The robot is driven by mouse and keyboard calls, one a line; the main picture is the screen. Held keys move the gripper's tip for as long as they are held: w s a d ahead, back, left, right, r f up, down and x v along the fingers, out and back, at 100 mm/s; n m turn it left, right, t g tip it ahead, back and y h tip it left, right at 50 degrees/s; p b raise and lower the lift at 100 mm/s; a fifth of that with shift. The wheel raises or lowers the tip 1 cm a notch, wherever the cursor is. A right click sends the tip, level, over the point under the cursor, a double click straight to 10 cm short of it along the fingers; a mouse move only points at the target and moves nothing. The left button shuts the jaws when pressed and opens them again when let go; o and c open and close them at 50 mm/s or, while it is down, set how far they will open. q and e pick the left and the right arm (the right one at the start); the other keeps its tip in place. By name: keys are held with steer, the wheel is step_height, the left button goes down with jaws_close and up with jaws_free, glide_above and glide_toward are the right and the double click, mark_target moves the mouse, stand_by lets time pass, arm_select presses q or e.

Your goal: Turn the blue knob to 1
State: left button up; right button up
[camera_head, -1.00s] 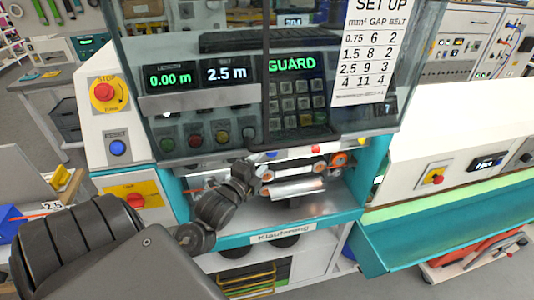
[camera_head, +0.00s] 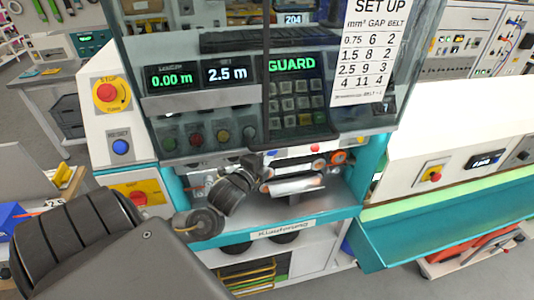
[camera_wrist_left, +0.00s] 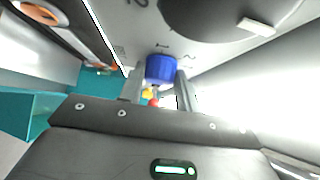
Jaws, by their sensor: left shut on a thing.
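The blue knob (camera_wrist_left: 161,68) shows in the left wrist view, on a pale panel with small dark marks around it. My left gripper (camera_wrist_left: 160,88) has a finger on either side of the knob and is shut on it. The knob's pointer and exact setting cannot be read. In the head view a small blue spot, the knob (camera_head: 270,153), shows on the machine front beside my left gripper (camera_head: 256,162), whose fingertips are hard to make out. My right gripper is not in view.
A clear guard (camera_head: 225,118) hangs above, with lit displays behind it. Orange-ended rollers (camera_head: 318,164) and a metal tray lie just right of my gripper. A yellow stop panel (camera_head: 110,94) is at the left. A teal trough (camera_head: 450,220) extends right.

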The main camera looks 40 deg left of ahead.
arm_select(q)
steer(key=shift+f+n+t+b, duration=0.4)
steer(key=shift+n+b, duration=0.1)
steer(key=shift+b, duration=0.4)
steer(key=shift+w+d+f+n+g+y+b, duration=0.25)
steer(key=shift+n+g+y+b, duration=0.95)
steer(key=shift+n+y+b, duration=3.15)
steer(key=shift+w+d+f+n+g+y+b, duration=0.25)
steer(key=shift+n+g+y+b, duration=0.95)
steer(key=shift+n+y+b, duration=3.1)
steer(key=shift+w+d+n+g+y+b, duration=0.25)
steer(key=shift+n+g+y+b, duration=1.3)
steer(key=shift+n, duration=5.2)
steer(key=shift+w+a+y+b, duration=0.1)
steer(key=shift+a+y+b, duration=0.05)
steer(key=shift+y+b, duration=0.25)
steer(key=o, duration=1)
steer(key=shift+c, duration=0.2)
